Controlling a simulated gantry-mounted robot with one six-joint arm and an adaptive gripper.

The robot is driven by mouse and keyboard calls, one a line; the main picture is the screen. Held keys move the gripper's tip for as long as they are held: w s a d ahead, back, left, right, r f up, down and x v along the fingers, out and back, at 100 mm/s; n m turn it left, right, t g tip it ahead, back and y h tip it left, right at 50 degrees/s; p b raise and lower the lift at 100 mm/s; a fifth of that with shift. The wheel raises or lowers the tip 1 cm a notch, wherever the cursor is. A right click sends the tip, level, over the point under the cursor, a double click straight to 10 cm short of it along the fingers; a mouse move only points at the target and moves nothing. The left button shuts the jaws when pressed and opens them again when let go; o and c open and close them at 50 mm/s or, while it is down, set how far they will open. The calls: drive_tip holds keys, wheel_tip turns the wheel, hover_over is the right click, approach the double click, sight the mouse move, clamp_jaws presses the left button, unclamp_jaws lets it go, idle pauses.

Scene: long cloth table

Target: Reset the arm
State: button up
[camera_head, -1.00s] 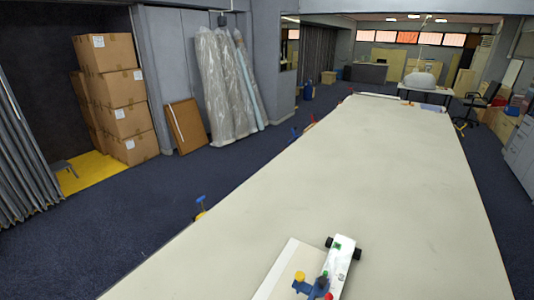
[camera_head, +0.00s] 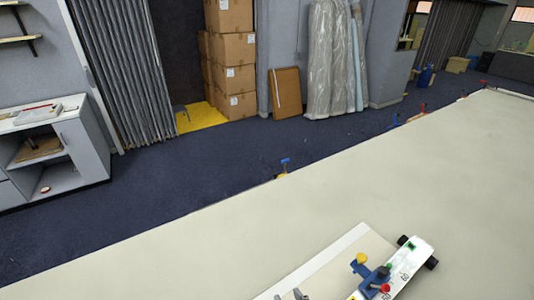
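Two small grey tips at the bottom edge look like the fingertips of my gripper (camera_head: 289,295). They stand apart with a gap and nothing visible between them. The rest of my gripper and my arm are cut off by the frame. The tips show over a pale board (camera_head: 330,263) on the long table (camera_head: 220,245), left of a blue piece with yellow and red knobs (camera_head: 372,277). I cannot tell how high above the board they are.
A white, skateboard-like piece with black wheels (camera_head: 408,262) lies by the board. The far table is mostly clear. Clamp-like tools (camera_head: 284,168) show along its far edge. Beyond the dark floor stand cardboard boxes (camera_head: 235,60), wrapped rolls (camera_head: 333,60) and a grey cabinet (camera_head: 60,155).

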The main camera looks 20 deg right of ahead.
drive_tip(key=s+a+r+t+p, duration=0.1)
drive_tip(key=s+a+r+t, duration=0.2)
drive_tip(key=a+r, duration=0.8)
wheel_tip(320, 180, up, 13)
drive_tip(key=p, duration=1.5)
drive_tip(key=shift+w+a+f+m, duration=0.15)
drive_tip(key=shift+w+a+m, duration=0.15)
drive_tip(key=shift+a+m, duration=0.1)
